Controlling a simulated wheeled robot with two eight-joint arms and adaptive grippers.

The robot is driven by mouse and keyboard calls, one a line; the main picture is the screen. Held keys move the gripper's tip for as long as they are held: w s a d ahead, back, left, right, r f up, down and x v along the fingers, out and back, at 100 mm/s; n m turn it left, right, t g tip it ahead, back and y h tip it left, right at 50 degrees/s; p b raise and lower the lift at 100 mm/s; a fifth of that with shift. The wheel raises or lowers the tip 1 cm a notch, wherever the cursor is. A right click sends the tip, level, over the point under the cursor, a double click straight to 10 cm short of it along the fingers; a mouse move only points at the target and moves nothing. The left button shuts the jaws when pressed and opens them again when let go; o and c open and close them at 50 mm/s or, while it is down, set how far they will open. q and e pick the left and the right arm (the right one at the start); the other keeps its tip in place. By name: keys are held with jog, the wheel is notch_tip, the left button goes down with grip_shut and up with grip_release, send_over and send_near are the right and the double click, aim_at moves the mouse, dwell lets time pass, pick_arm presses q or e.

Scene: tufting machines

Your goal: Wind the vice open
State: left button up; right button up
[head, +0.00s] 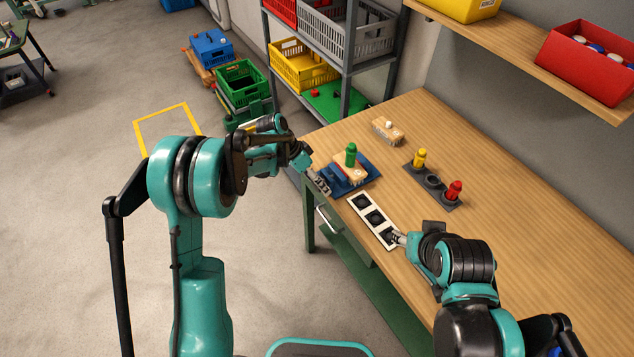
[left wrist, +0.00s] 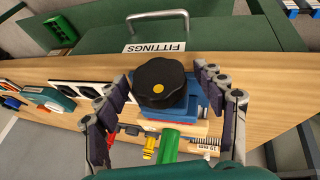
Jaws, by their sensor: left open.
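The blue vice (head: 371,181) sits at the bench's near left corner, with a wooden block (head: 345,181) in it and a green peg (head: 351,155) standing upright at the block. In the left wrist view the vice's round black knob (left wrist: 160,80), with a yellow centre dot, faces the camera and covers part of the blue vice body (left wrist: 205,88). My left gripper (head: 321,186) is open at the vice's front; in its wrist view its fingers stand on both sides of the knob. Contact is unclear. My right gripper (head: 397,238) is by the white socket plate, its jaws too small to judge.
A white plate with black sockets (head: 363,200) lies right of the vice. A dark holder (head: 432,182) carries yellow and red pegs. Another wooden block (head: 386,132) lies behind. A green drawer front labelled FITTINGS (left wrist: 157,46) with a metal handle (left wrist: 215,82) is below the bench edge.

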pick_arm(q)
jog(key=c, duration=1.2)
jog(key=shift+o, duration=0.2)
jog(key=shift+w+a+f+g+h+b, duration=0.15)
jog(key=shift+g+h+b, duration=0.25)
jog(key=shift+g+b, duration=0.3)
jog(key=shift+n+g+h, duration=0.3)
jog(key=shift+g+h, duration=0.1)
jog(key=o, duration=1.2)
jog(key=shift+c, duration=0.2)
jog(key=shift+r, duration=0.2)
jog(key=v, duration=1.1)
jog(key=shift+a+r, duration=0.2)
jog(key=shift+r, duration=0.2)
